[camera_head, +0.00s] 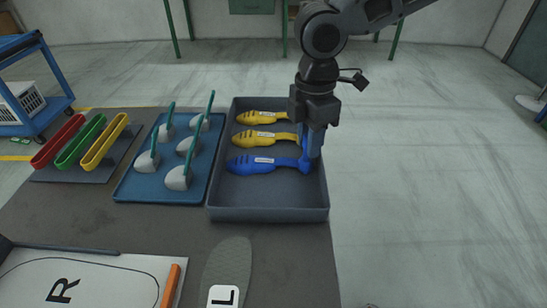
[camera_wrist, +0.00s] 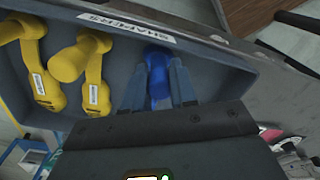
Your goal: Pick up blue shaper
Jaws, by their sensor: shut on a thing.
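The blue shaper (camera_head: 262,164) lies in the dark grey tray (camera_head: 268,214), nearest the tray's front, with its handle end to the right. In the wrist view the blue shaper (camera_wrist: 157,64) shows between the two fingers. My gripper (camera_head: 309,157) reaches down into the right side of the tray and is shut on the shaper's handle end. It also shows in the wrist view (camera_wrist: 158,88), with one finger on each side of the blue part. The shaper's toe end is hidden in the wrist view. I cannot tell whether it is clear of the tray floor.
Two yellow shapers (camera_head: 262,117) (camera_head: 265,138) lie behind the blue one in the same tray. A blue board (camera_head: 140,190) with several grey-and-green tools stands left of it. Red, green and yellow loops (camera_head: 82,142) lie farther left. A grey sole (camera_head: 229,264) lies in front.

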